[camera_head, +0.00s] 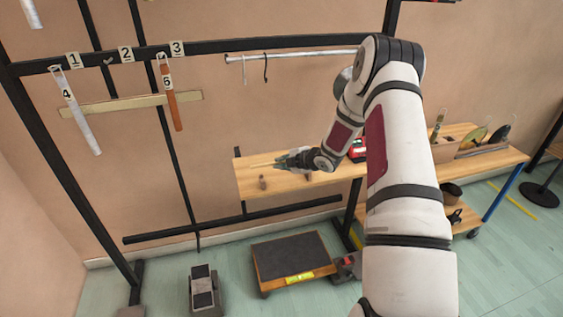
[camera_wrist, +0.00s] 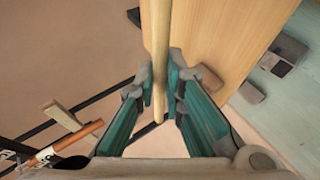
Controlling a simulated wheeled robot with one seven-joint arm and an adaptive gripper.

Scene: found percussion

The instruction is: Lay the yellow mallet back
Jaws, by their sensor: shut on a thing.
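My gripper (camera_head: 285,161) is over the left part of the wooden bench (camera_head: 330,179). In the wrist view my gripper (camera_wrist: 161,85) is shut on a pale wooden stick (camera_wrist: 161,30), taken as the handle of the yellow mallet. The stick runs up out of the frame, and its head is not visible there. In the head view a thin bit of the stick (camera_head: 262,164) points left from the fingers, too small to show a head. In the wrist view the bench top (camera_wrist: 220,30) lies behind the stick, whose lower end reaches past the bench edge.
A red object (camera_head: 357,150) is partly behind my arm. A rack at left holds a white tube (camera_head: 77,113) and an orange tube (camera_head: 171,97). A dark-topped platform (camera_head: 290,257) stands on the floor.

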